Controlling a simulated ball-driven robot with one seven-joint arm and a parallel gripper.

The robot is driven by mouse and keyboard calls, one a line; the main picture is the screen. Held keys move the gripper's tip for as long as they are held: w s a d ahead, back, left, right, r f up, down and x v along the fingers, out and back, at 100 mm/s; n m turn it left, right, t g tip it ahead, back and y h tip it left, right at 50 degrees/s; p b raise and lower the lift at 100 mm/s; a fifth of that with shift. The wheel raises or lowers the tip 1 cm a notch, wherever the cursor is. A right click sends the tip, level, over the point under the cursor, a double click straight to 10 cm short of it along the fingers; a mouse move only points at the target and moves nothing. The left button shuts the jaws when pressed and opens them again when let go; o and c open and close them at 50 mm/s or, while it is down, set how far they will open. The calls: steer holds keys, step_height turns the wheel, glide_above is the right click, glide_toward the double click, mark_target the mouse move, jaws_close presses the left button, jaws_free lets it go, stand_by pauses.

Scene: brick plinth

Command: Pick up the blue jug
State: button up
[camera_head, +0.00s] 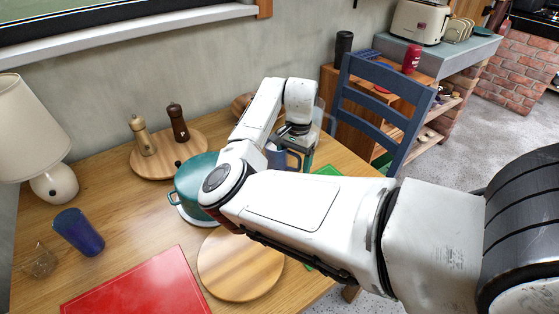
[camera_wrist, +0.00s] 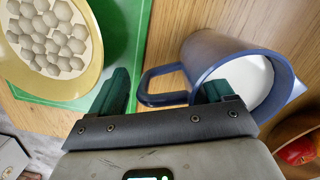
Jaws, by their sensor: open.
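The blue jug (camera_wrist: 205,48) stands on the wooden table, with a white inside or contents and its handle pointing left in the wrist view. In the head view the jug (camera_head: 274,158) is partly hidden behind my arm. My gripper (camera_wrist: 166,94) is open at the jug, with the handle between its two fingers. The right finger overlaps the jug's near rim; I cannot tell if it touches. The left finger is beyond the handle, over the edge of a green board (camera_wrist: 130,22). In the head view my gripper (camera_head: 298,143) is small and partly hidden.
A yellow-rimmed dish (camera_wrist: 92,88) sits on the green board beside the left finger. A wooden bowl with red fruit (camera_wrist: 300,150) is close at right. A green pot (camera_head: 190,186), blue tumbler (camera_head: 78,232), round board (camera_head: 240,268) and red mat (camera_head: 140,287) occupy the table. A blue chair (camera_head: 378,112) stands behind.

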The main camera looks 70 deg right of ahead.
steer(key=shift+f, duration=0.25)
steer(key=shift+c, duration=0.4)
steer(key=c, duration=1.4)
steer(key=shift+r, duration=0.35)
steer(key=shift+r, duration=1.35)
steer(key=s+a+r+p, duration=0.2)
steer(key=s+a+r, duration=0.7)
steer(key=a, duration=0.1)
steer(key=shift+a+r+p, duration=0.25)
steer(key=shift+r+p, duration=0.05)
steer(key=shift+p, duration=0.05)
steer(key=shift+s, duration=0.1)
